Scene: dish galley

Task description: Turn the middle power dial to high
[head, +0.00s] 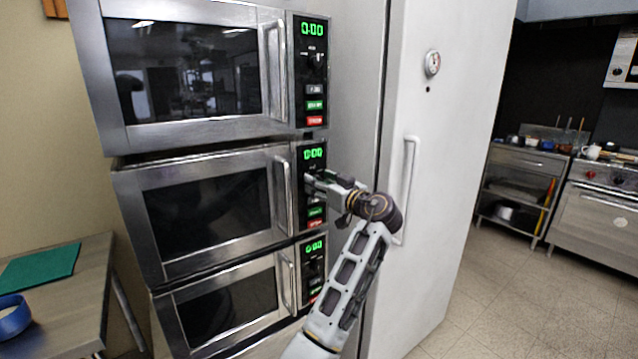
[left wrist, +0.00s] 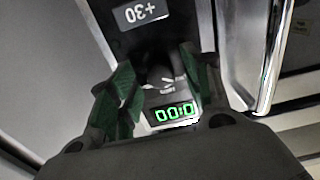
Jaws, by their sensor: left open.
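The middle microwave (head: 205,215) is in a stack of three, its door closed and its green display (head: 314,154) reading 0:00. My left gripper (head: 312,181) is at its control panel, over the place of the middle dial, and hides the dial in the head view. In the left wrist view, the dark middle power dial (left wrist: 158,76) sits between the open green fingers of my left gripper (left wrist: 160,92). The fingers stand on either side of the dial; I cannot tell whether they touch it. The dial's setting is not readable. My right gripper is not in view.
The top microwave (head: 190,70) and bottom microwave (head: 225,310) have similar panels close above and below. The middle door handle (head: 283,195) stands out just left of the panel. A white fridge-like door (head: 430,130) with a long handle (head: 409,185) is to the right.

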